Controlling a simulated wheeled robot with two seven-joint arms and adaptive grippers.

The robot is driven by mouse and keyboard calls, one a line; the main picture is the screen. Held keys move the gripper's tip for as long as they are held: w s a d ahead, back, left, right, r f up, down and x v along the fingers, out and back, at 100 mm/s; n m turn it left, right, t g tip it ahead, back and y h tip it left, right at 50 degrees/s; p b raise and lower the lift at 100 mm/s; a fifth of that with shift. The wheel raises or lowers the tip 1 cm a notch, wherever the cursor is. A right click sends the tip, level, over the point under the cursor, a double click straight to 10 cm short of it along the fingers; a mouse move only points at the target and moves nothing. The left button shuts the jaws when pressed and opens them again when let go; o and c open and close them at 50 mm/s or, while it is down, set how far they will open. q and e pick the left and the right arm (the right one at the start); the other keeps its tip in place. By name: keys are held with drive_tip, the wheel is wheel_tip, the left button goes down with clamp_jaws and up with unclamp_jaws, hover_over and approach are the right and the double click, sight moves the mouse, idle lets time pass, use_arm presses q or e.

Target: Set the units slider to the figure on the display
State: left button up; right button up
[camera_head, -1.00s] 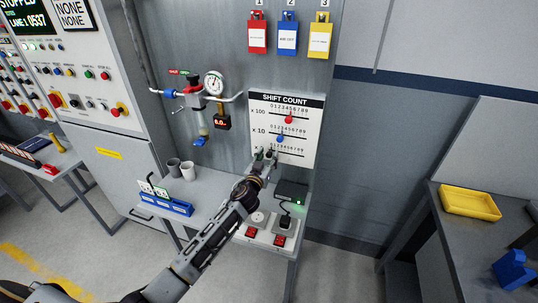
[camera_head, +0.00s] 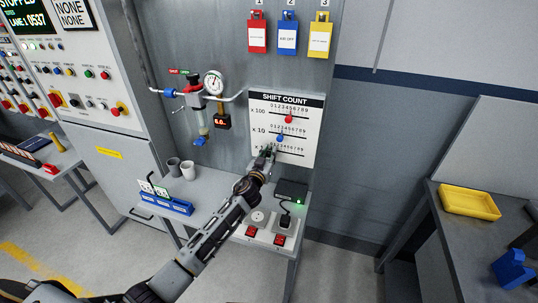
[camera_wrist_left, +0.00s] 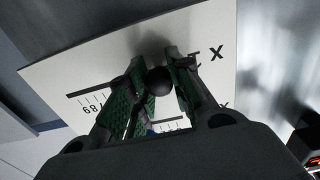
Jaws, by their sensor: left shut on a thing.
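The white SHIFT COUNT panel (camera_head: 308,104) has slider rows marked x 100, x 10 and a lowest units row. The red knob (camera_head: 289,119) is on the top row and the blue knob (camera_head: 280,138) on the middle row. My left gripper (camera_head: 267,154) is at the left part of the units row and covers part of its scale. In the left wrist view its fingers are closed on the dark round units knob (camera_wrist_left: 158,81), near the X mark. The green display (camera_head: 28,22) at the upper left reads LANE 1: 0537. My right gripper is not seen.
A small shelf (camera_head: 207,186) below the panel holds two grey cups and a black box (camera_head: 291,190). A gauge (camera_head: 213,83) with pipework is left of the panel. Padlock tags hang above. A yellow tray (camera_head: 469,203) lies on the right bench.

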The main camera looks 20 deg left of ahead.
sight(295, 154)
use_arm(q)
clamp_jaws()
drive_tip(key=shift+d, duration=0.55)
drive_tip(key=d+b, duration=0.2)
drive_tip(key=d, duration=0.2)
drive_tip(key=d+b, duration=0.2)
drive_tip(key=d, duration=0.2)
drive_tip(key=shift+s+f, duration=0.1)
drive_tip(key=shift+s, duration=0.1)
drive_tip(key=shift+d, duration=0.35)
drive_tip(key=shift+o, duration=2.4)
unclamp_jaws()
drive_tip(key=o, duration=0.4)
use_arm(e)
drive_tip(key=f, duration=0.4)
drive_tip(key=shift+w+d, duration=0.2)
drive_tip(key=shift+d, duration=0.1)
